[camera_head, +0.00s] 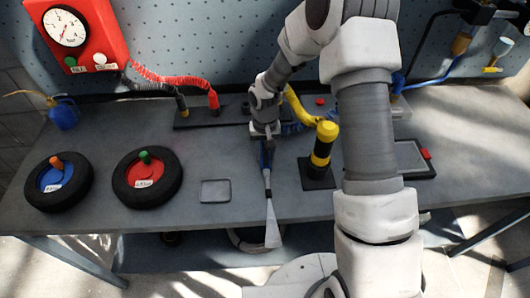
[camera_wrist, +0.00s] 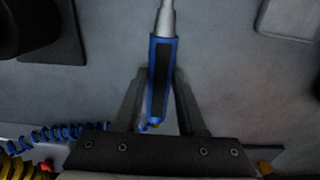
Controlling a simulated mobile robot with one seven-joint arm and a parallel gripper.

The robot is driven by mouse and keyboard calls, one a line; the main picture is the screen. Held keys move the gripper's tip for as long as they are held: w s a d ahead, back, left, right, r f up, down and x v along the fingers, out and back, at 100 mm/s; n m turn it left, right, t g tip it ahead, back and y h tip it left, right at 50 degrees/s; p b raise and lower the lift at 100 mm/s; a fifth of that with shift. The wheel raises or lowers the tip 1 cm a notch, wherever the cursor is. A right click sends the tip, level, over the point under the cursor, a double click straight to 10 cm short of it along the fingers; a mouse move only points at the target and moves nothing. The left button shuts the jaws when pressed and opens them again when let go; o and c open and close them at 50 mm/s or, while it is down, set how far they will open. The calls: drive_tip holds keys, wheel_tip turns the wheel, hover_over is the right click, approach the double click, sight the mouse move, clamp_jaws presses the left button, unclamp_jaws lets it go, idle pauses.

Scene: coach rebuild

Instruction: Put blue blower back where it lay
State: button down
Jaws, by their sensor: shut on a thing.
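The blue blower has a blue handle with a dark inset (camera_wrist: 160,68) and a grey nozzle. In the head view its blue handle (camera_head: 266,158) hangs below my gripper (camera_head: 266,136), and its long, flared flat nozzle (camera_head: 271,225) points to the bench's front edge. My gripper is shut on the handle; in the wrist view the handle lies between the two fingers of my gripper (camera_wrist: 158,85). A blue coiled hose (camera_wrist: 45,134) shows at lower left there, and behind my gripper in the head view (camera_head: 292,128). I cannot tell whether the blower touches the bench.
A yellow-and-black post (camera_head: 322,150) stands close right of the blower. A small grey tray (camera_head: 215,191) lies to its left, beyond it red-hub (camera_head: 175,180) and blue-hub (camera_head: 88,185) wheels. A black rack (camera_head: 205,116) stands behind. Bench (camera_head: 222,155) is clear between rack and tray.

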drive_tip(key=shift+f, duration=0.15)
drive_tip(key=shift+c, duration=2.1)
unclamp_jaws()
wheel_tip(320, 180, up, 17)
drive_tip(key=s+d+r+t, duration=0.3)
drive_tip(key=s+d+r, duration=0.3)
drive_tip(key=s+r, duration=0.5)
drive_tip(key=s+d+r+t, duration=0.1)
drive_tip(key=s+d+r, duration=0.1)
drive_tip(key=s, duration=0.4)
drive_tip(key=s+d+r+t, duration=0.1)
drive_tip(key=s+r, duration=0.1)
drive_tip(key=s, duration=0.4)
drive_tip(key=shift+s+d+r+t, duration=0.2)
drive_tip(key=shift+d+r+t, duration=0.05)
drive_tip(key=shift+d+t, duration=0.1)
